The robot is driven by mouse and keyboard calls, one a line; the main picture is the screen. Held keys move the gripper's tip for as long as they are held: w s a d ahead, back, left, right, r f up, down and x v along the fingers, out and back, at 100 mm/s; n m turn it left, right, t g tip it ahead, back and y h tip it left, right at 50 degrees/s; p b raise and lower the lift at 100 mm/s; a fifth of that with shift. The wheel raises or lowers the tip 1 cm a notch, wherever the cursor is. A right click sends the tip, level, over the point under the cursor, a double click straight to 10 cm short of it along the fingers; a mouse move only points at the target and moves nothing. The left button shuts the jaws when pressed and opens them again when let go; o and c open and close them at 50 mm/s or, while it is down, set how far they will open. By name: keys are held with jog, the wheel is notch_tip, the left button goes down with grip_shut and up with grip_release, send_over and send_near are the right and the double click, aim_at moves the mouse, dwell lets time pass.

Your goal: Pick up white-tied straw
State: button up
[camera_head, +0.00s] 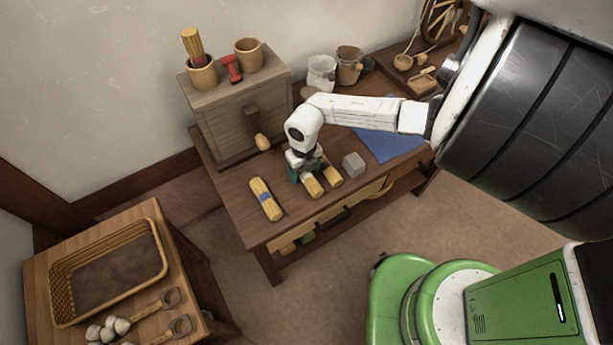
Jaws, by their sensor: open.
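Three straw bundles lie side by side on the wooden table. The left one (265,199) has a blue tie. The middle bundle (313,188) and the right bundle (330,169) lie partly under my gripper (305,174). I see no white tie clearly; the ties of these two are hidden or too small to tell. My gripper points down over the upper part of the middle bundle, with its jaws open. A dark teal part shows at its left side. Whether the fingers touch the straw cannot be seen.
A grey block (353,164) and blue cloth (388,140) lie right of the bundles. A wooden cabinet (238,118) with cups stands behind. Buckets (321,72) stand at the back. A wicker tray (158,232) sits on the lower-left table. The table's front left is clear.

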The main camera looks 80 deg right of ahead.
jog(key=shift+c, duration=0.3)
jog(key=c, duration=1.1)
